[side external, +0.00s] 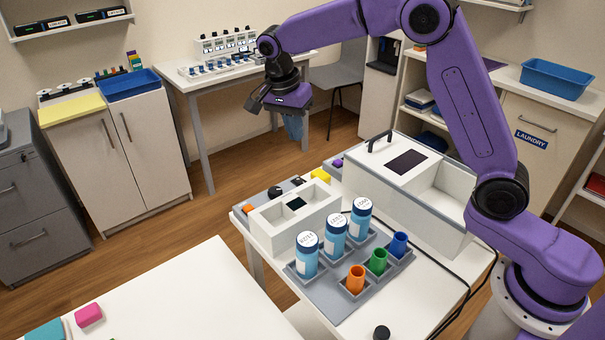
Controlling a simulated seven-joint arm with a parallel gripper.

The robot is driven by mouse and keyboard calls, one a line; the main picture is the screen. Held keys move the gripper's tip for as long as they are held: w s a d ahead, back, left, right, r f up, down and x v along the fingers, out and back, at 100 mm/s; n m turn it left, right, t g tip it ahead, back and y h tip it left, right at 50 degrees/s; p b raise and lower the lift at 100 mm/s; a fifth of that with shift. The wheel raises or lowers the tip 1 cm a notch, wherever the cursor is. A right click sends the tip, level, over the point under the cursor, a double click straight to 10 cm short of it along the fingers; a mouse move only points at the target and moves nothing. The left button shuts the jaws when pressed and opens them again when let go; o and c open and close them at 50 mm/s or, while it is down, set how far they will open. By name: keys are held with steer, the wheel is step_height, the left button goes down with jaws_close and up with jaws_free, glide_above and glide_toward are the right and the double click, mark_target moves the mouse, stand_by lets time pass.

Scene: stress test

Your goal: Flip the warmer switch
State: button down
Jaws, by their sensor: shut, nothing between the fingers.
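My gripper (256,103) hangs in the air at upper centre, in front of the back table and left of the work table's far edge. It is shut and empty, clear of everything on the work table. No part is labelled as the warmer. A large white box (428,187) with a dark panel and a black handle on its lid stands on the work table. A smaller white box (290,232) with open wells and a small dark panel stands to its left. Dark knob-like pieces show behind the smaller box. I cannot tell which part is the warmer switch.
Blue labelled bottles (335,230) and orange, green and blue cups (378,262) stand in a grey tray at the front. Black cables run along the table's right side. A white table (190,300) is at the lower left. Open floor lies between tables.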

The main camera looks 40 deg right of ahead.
steer(key=m, duration=0.2)
steer(key=a+m, duration=0.1)
steer(key=m, duration=0.1)
steer(key=shift+s+h, duration=0.1)
steer(key=shift+h, duration=0.3)
steer(key=shift+w+r, duration=0.3)
steer(key=shift+w, duration=0.45)
steer(key=w+d+v, duration=0.1)
steer(key=v, duration=1.2)
steer(key=shift+w+r, duration=0.3)
steer(key=shift+r, duration=0.2)
stand_by(0.4)
